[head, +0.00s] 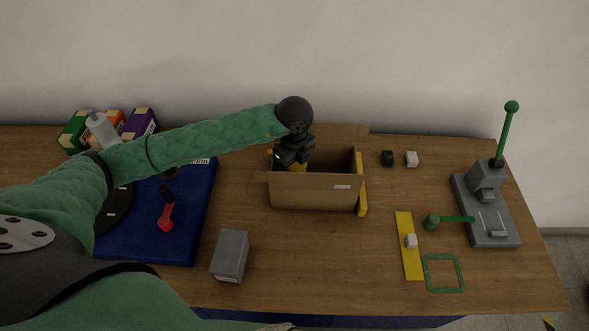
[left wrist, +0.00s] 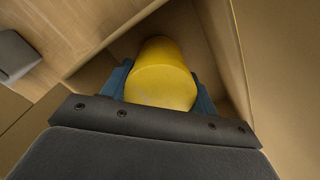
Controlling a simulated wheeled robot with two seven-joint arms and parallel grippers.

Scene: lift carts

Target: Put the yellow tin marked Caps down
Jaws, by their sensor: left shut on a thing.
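The yellow tin (left wrist: 161,80) is between the blue fingers of my left gripper (left wrist: 163,88) in the left wrist view, with cardboard walls around it. In the head view my left gripper (head: 291,160) reaches down into the open cardboard box (head: 314,191). No Caps marking can be read. I cannot tell whether the tin touches the box floor. My right gripper is not in view.
A grey block (head: 230,255) stands front left of the box. A blue board (head: 180,225) with a red-handled tool (head: 166,214) lies left. A yellow strip (head: 408,250), a green square outline (head: 442,273) and a grey lever press (head: 487,205) are right. Bare wood lies between box and strip.

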